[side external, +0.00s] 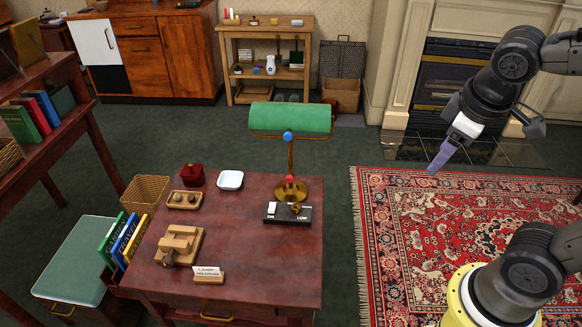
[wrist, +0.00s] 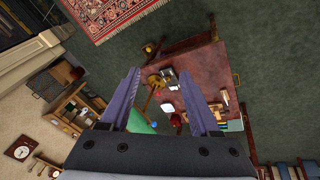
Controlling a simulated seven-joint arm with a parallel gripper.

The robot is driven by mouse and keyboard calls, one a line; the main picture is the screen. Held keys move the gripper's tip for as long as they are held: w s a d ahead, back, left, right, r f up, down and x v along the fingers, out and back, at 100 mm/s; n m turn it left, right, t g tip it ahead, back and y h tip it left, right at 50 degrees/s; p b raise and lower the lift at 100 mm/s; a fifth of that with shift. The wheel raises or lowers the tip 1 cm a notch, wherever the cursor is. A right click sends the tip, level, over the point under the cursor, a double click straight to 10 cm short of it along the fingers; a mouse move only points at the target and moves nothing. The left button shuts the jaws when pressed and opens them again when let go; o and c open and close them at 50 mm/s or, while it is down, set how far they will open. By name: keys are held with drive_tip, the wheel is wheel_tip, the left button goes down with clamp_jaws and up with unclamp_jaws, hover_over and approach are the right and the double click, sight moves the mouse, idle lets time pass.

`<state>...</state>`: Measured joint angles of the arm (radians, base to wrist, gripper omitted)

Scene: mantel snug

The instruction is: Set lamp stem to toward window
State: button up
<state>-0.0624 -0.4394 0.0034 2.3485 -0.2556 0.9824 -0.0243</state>
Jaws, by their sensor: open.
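The desk lamp has a green shade (side external: 290,118), a thin brass stem (side external: 291,157) and a round brass base (side external: 290,191) on the desk's far right. A blue knob (side external: 288,137) sits below the shade and a red piece is at the stem's foot. The stem looks close to upright. My gripper (side external: 436,166), with purple fingers, is open and empty, well right of the lamp above the rug. In the wrist view, the lamp stem (wrist: 151,103) and green shade (wrist: 139,122) show in the distance between my open fingers (wrist: 162,80). No window is visible.
Space between lamp and gripper looks clear.

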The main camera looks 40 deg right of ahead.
drive_tip(key=w+d+f+n+g+h, duration=0.15)
drive_tip(key=w+f+n+h, duration=0.35)
drive_tip(key=w, duration=0.7)
drive_tip(key=w+d+f+n+h, duration=0.2)
drive_tip(key=w+f+n+h, duration=0.35)
drive_tip(key=w, duration=0.65)
drive_tip(key=w+a+f+n+t+h, duration=0.2)
drive_tip(key=w+a+f+n+t, duration=0.3)
drive_tip(key=w+f, duration=0.4)
drive_tip(key=n+t+y, duration=0.2)
drive_tip(key=n+t, duration=0.4)
drive_tip(key=n, duration=0.3)
approach(291, 172)
drive_tip(key=x, duration=0.9)
drive_tip(key=shift+w+d+f, duration=0.15)
drive_tip(key=shift+w+d, duration=0.05)
drive_tip(key=shift+w, duration=0.15)
clamp_jaws()
